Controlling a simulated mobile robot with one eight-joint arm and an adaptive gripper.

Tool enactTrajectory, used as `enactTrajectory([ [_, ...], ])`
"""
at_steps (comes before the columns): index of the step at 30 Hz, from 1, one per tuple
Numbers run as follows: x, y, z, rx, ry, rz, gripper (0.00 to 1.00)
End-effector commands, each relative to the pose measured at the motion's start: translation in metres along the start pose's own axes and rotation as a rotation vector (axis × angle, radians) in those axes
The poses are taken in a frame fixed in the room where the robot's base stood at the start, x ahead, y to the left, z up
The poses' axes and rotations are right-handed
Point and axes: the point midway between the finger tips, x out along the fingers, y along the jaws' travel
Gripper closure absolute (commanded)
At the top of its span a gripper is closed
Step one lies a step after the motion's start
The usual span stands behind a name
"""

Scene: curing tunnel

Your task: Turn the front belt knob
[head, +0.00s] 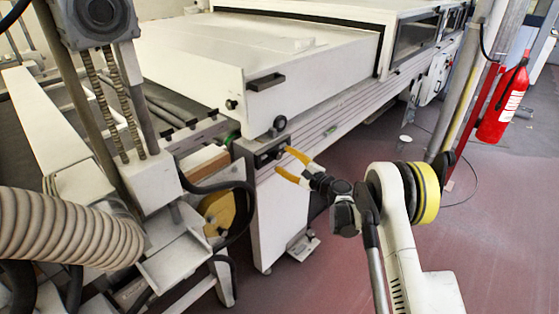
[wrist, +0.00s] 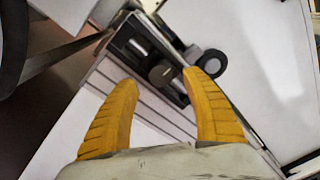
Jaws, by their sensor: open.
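A dark recessed panel (head: 258,157) sits at the near end of the long white machine's side. In the wrist view a short grey-black knob (wrist: 163,75) stands out from this panel (wrist: 125,45); I take it to be the front belt knob. My gripper (head: 290,163) is open, its two orange fingers pointing at the panel. In the wrist view the knob appears between the fingertips of my gripper (wrist: 160,79), beyond them; contact cannot be told. In the head view the fingers partly hide the panel, and the knob is not clear.
A round black knob (head: 280,122) is on the machine just above the panel, close to the right finger in the wrist view (wrist: 212,63). A ribbed hose (head: 65,232) and frame stand left. A red extinguisher (head: 503,103) hangs right. The floor (head: 370,150) beside the machine is mostly clear.

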Motion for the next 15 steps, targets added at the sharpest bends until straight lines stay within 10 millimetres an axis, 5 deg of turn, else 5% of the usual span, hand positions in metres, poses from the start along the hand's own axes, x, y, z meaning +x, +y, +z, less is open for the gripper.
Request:
enactTrajectory([
  [6,0.026,0.001,0.000,-0.001,0.000,0.000,0.43],
  [15,0.031,-0.001,0.001,-0.001,0.000,0.000,0.43],
])
